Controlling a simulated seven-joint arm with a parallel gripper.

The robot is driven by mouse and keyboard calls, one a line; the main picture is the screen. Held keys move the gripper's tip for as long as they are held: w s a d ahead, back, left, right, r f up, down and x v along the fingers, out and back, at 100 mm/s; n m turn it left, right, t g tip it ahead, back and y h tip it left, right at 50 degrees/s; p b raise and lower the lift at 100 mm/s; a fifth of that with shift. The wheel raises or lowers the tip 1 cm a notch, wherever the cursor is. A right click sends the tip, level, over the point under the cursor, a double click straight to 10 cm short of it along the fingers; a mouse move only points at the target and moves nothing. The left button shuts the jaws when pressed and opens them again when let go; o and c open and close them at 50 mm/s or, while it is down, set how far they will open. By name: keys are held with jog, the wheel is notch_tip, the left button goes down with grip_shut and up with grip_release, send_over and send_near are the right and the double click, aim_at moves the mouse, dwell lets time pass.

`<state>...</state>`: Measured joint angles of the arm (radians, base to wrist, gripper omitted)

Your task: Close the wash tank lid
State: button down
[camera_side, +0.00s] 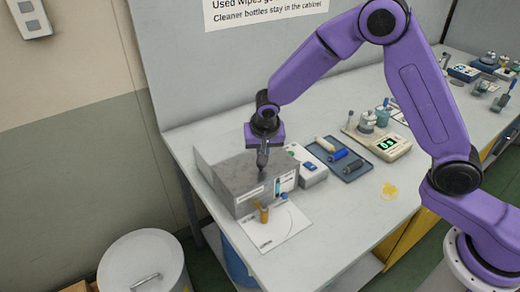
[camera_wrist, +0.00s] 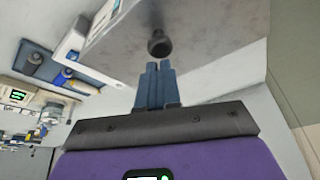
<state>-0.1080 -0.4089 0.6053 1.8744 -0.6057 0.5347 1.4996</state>
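The wash tank appears to be the grey metal box (camera_side: 232,176) on the bench, with a labelled front. Its flat grey top looks level in the side view, and the same grey surface fills the upper part of the wrist view (camera_wrist: 215,35). A dark round knob (camera_wrist: 159,46) stands on that surface. My gripper (camera_side: 262,166) points down over the box top. In the wrist view its blue-grey fingers (camera_wrist: 157,68) are together, with their tips right by the knob; I cannot tell whether they touch it. Nothing shows between the fingers.
A white device (camera_side: 308,168) stands close right of the box. Beyond it are a dark tray with rollers (camera_side: 340,160) and a scale (camera_side: 384,146). A lidded bin (camera_side: 140,262) stands on the floor.

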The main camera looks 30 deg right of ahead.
jog(key=shift+s+a+f, duration=0.2)
jog(key=shift+s, duration=0.1)
jog(key=w, duration=0.1)
jog(key=w+d+r, duration=0.1)
jog(key=w, duration=0.2)
jog(key=shift+d+r, duration=0.4)
jog(key=v, duration=0.9)
jog(key=shift+r, duration=0.2)
jog(key=s+d+n+g, duration=0.1)
jog(key=s+d+n, duration=0.2)
jog(key=s, duration=0.9)
jog(key=s+d+n+g+y, duration=0.1)
jog(key=s+d+n, duration=0.3)
jog(key=s+n, duration=0.5)
jog(key=s+d+n+g+y, duration=0.1)
jog(key=s+d+n, duration=0.3)
jog(key=s, duration=1.1)
jog(key=shift+d+r+n+g, duration=0.25)
jog(key=shift+r+n+g, duration=0.1)
jog(key=shift+n, duration=0.65)
jog(key=shift+s, duration=0.1)
